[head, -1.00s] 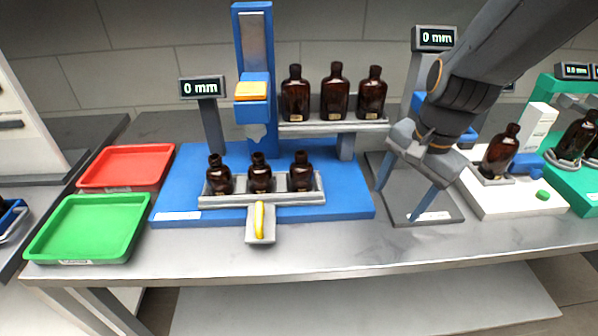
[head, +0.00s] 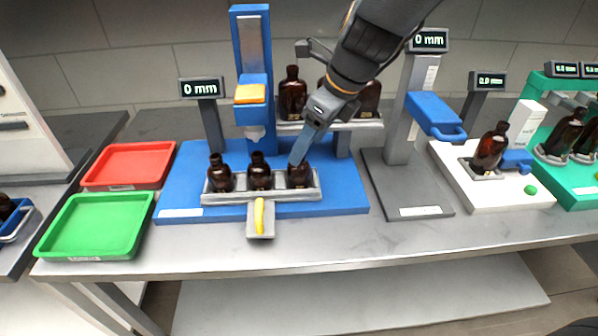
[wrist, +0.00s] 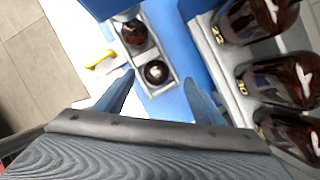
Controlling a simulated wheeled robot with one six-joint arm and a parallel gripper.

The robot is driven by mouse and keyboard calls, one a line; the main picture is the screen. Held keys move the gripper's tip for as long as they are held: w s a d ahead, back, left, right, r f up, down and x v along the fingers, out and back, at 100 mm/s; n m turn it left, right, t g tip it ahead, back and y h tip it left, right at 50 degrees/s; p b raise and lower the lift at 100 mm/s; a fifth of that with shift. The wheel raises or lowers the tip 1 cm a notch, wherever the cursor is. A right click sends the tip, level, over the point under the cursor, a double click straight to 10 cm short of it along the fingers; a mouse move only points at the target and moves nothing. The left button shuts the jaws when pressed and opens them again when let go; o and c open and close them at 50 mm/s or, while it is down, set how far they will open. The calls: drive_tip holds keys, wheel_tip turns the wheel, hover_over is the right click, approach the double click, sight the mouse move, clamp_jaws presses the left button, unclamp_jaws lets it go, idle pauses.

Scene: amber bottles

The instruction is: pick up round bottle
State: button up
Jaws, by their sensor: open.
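Several small, round-shouldered amber bottles with dark caps stand in a grey front rack (head: 262,198) on the blue base: a left one (head: 220,174), a middle one (head: 260,172) and a right one (head: 299,178). My gripper (head: 297,160) is over the right bottle, and a finger partly hides it in the head view. In the wrist view, my gripper (wrist: 159,77) is open, and the top of a bottle (wrist: 155,72) shows between its blue fingertips. I cannot tell how far down the fingers reach. Another round bottle (wrist: 134,34) stands beyond it.
Taller amber bottles (head: 292,94) stand on a raised shelf behind, partly hidden by my arm; they show close on the right in the wrist view (wrist: 275,80). A yellow pointer (head: 259,216) sits in front of the rack. Red (head: 127,165) and green (head: 95,225) trays lie left.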

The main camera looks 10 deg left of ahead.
sight(299, 169)
drive_tip(key=x, duration=0.5)
drive_tip(key=shift+s+a+p, duration=0.25)
drive_tip(key=shift+s+p, duration=0.05)
drive_tip(key=shift+r, duration=0.1)
drive_tip(key=c, duration=1.2)
